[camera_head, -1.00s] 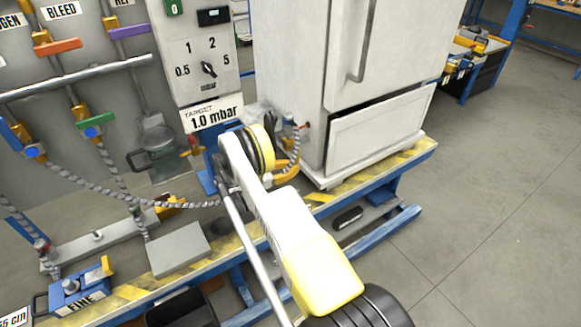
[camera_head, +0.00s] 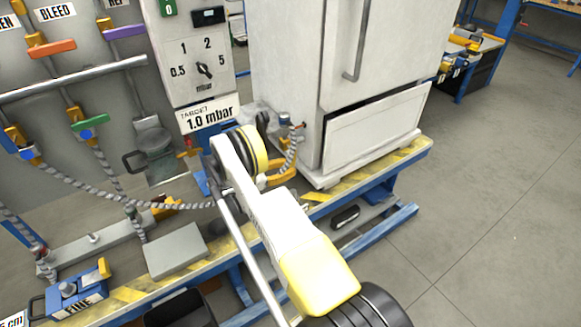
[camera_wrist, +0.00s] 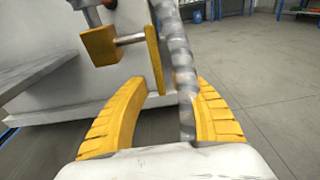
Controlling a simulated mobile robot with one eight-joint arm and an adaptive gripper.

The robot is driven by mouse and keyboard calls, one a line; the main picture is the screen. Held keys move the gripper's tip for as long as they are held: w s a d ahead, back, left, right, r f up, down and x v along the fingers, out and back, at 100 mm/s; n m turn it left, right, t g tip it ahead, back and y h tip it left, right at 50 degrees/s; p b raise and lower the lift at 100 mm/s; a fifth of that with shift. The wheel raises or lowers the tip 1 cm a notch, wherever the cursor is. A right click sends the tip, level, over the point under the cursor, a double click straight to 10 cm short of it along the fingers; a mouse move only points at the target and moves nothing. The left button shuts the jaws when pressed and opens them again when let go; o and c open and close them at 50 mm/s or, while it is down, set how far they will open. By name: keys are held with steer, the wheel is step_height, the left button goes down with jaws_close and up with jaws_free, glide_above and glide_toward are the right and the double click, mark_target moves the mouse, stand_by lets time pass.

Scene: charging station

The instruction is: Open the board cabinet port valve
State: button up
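The white board cabinet (camera_head: 285,80) stands on the bench in the head view, and its lower side shows in the wrist view (camera_wrist: 60,85). In the wrist view, a yellow valve block (camera_wrist: 100,46) is joined by a metal stem to a thin upright yellow plate (camera_wrist: 155,58), apparently the port valve's handle. My gripper (camera_wrist: 172,84) is open, with its two yellow fingers below the valve in the picture. A grey braided hose (camera_wrist: 180,65) runs down between the fingers, close to the right one. The plate's lower end is near the gap; contact cannot be told. My arm partly hides this area in the head view.
Braided hoses (camera_head: 105,165) and coloured valve handles (camera_head: 90,124) are on the panel at left. A grey block (camera_head: 175,252) and a blue unit (camera_head: 78,292) sit on the bench. Its yellow-striped edge (camera_head: 345,190) runs below the cabinet. Floor (camera_head: 500,200) at right is clear.

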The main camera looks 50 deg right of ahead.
steer(key=v, duration=1)
steer(key=shift+a, duration=0.3)
